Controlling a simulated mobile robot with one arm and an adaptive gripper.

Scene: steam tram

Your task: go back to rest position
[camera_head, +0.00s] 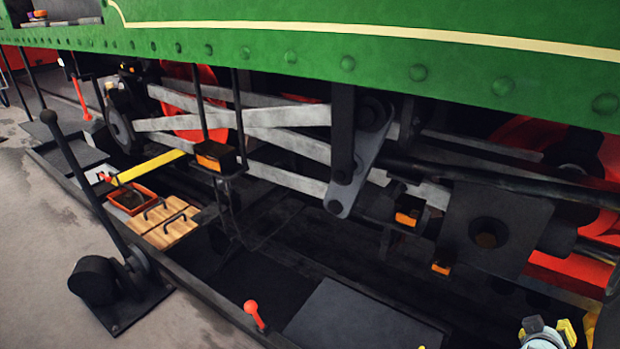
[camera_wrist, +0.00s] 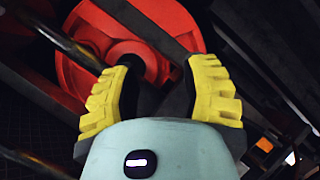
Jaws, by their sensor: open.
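My gripper shows in the wrist view (camera_wrist: 160,95) with its two yellow ribbed fingers spread wide apart. Nothing is held between them. Behind the fingers is a red wheel (camera_wrist: 125,45) with a dark rod in front of its middle. In the head view, only a part of my gripper (camera_head: 562,332) shows at the bottom right edge, with a pale body and yellow finger parts. It is beside the red wheel area and the dark rods of the tram's running gear. The rest of my arm is out of view there.
The green tram side (camera_head: 400,60) overhangs grey rods (camera_head: 250,118) and dark links. A black lever (camera_head: 85,185) stands on the grey floor. An orange tray (camera_head: 131,198) and wooden lids (camera_head: 172,222) lie on the low ledge. A red-knobbed lever (camera_head: 254,312) rises near the front.

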